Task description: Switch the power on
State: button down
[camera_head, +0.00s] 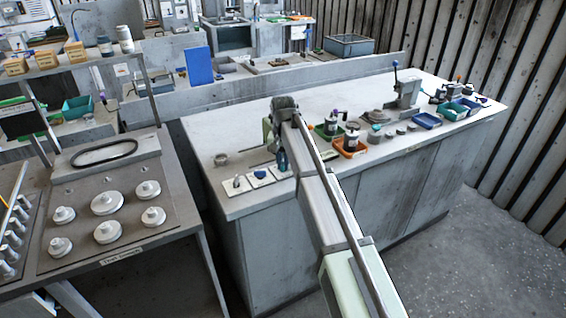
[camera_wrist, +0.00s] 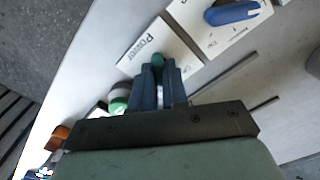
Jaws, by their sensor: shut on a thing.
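The card printed "Power" (camera_wrist: 140,55) lies on the bench top. A small teal knob (camera_wrist: 158,59), the power switch, shows between the tips of my gripper (camera_wrist: 158,74) in the wrist view. The blue fingers are shut on it and hide most of it and part of the card. In the head view my gripper (camera_head: 282,163) reaches down onto the rightmost of three cards near the bench's left front edge. Which way the switch is set cannot be told.
A card with a blue lever (camera_wrist: 232,14) is next to the Power card. A third card (camera_head: 237,185) lies farther left. A green-topped round part (camera_wrist: 118,105) and an orange tray (camera_head: 350,148) are close to my gripper. The bench's back half is mostly clear.

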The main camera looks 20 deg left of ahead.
jog(key=c, duration=1.2)
grip_release()
jog(key=shift+c, duration=0.2)
jog(key=shift+r, duration=3)
